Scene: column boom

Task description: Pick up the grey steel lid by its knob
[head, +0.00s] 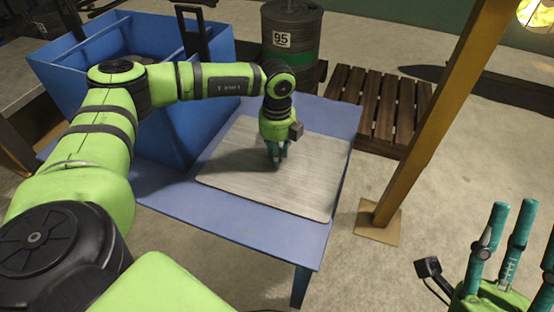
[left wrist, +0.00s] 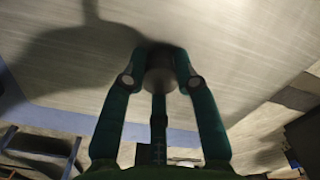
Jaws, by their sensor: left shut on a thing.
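The grey steel lid (head: 310,185) is a flat rectangular plate with a brushed surface. It lies over the blue table; I cannot tell whether it touches the tabletop. In the left wrist view the lid (left wrist: 240,40) fills the upper part. Its knob (left wrist: 160,75) is a short grey cylinder between the teal fingers. My left gripper (head: 277,163) points down at the middle of the lid and is shut on the knob. In the head view its fingers hide the knob. My right gripper (head: 512,215) is at the lower right, fingers spread, open and empty, away from the lid.
A blue table (head: 265,238) carries the lid. A large blue bin (head: 110,110) stands to its left. A dark drum (head: 291,70) and a wooden pallet (head: 375,108) are behind. A yellow-brown post (head: 440,115) stands to the right of the table.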

